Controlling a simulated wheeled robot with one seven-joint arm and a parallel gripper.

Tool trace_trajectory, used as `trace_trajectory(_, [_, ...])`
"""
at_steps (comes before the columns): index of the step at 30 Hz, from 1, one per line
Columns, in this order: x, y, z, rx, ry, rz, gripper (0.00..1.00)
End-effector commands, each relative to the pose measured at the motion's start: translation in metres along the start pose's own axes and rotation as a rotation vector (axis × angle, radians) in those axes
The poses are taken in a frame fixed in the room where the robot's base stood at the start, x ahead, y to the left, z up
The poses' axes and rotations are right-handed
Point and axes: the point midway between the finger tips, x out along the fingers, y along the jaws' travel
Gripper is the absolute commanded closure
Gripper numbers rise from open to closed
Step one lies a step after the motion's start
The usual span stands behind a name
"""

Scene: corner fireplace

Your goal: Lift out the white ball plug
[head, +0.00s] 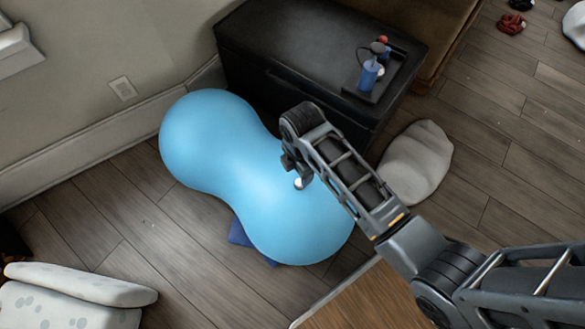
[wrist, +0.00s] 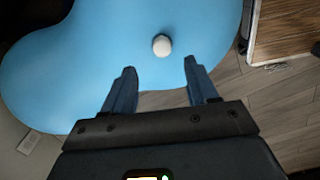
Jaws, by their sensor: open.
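The white ball plug (head: 299,184) is a small white knob on the blue peanut-shaped exercise ball (head: 215,125), beside my gripper in the head view. In the wrist view the plug (wrist: 161,45) stands out from the blue surface, ahead of the two fingertips and roughly midway between them. My gripper (wrist: 159,72) is open and empty, with a clear gap between its fingers. In the head view my gripper (head: 292,168) is over the ball, and its fingers are partly hidden by my wrist.
A black chest (head: 290,45) stands behind the ball, with a tray (head: 392,90) holding a blue pump bottle (head: 369,75). A pale cushion (head: 417,160) lies right of the arm. A dark blue item (head: 238,234) is partly under the ball.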

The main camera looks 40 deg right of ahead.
Motion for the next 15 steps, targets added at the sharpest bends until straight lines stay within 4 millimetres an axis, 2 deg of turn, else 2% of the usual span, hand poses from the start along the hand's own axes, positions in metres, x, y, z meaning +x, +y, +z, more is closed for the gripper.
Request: trace_trajectory(15, [0.065,-0.003,0.000,0.003,0.000,0.000,0.42])
